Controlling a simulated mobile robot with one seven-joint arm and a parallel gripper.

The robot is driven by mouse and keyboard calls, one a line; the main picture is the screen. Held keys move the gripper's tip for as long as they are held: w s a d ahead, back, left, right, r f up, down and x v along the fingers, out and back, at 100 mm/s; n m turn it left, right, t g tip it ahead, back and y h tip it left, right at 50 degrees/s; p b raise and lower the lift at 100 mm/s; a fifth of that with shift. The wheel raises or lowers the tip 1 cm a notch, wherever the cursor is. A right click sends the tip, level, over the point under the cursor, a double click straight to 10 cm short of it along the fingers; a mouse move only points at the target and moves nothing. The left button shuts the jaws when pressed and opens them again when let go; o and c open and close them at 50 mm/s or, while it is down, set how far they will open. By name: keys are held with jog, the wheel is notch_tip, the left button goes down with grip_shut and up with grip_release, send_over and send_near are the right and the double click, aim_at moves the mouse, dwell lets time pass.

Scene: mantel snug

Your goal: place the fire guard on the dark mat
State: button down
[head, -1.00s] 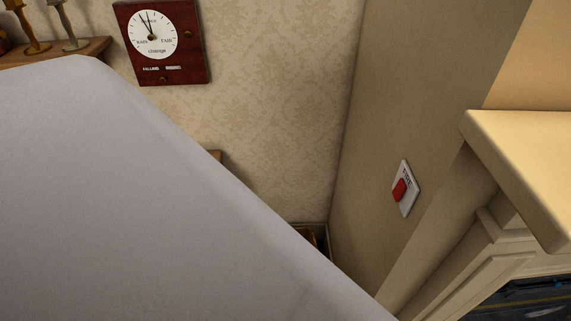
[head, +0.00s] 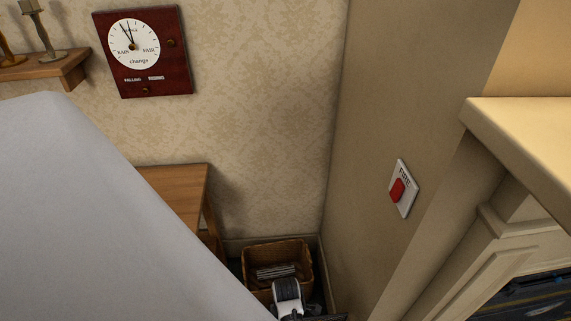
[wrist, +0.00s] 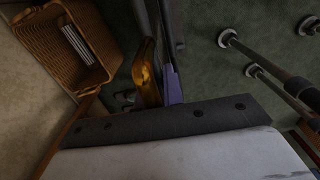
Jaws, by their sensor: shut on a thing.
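My gripper (wrist: 162,88) shows in the wrist view just beyond a dark plate on the wrist. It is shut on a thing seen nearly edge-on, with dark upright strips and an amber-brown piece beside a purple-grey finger. I take this for the fire guard (wrist: 166,22), though its full shape is hidden. In the head view a white and black part of my arm is at the bottom, with a dark edge beside it cut off by the frame. I cannot make out the dark mat in either view.
A wicker basket (head: 255,255) holding papers stands in the corner, close to my gripper. A wooden table (head: 178,190) is left of it. A fireplace surround (head: 470,235) is at the right. Metal poles with round feet (wrist: 255,70) stand on green carpet (wrist: 215,75).

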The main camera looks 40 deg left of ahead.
jog(key=shift+a, duration=0.15)
jog(key=c, duration=1.8)
grip_release()
jog(key=shift+f, duration=0.1)
jog(key=shift+c, duration=0.2)
jog(key=o, duration=0.3)
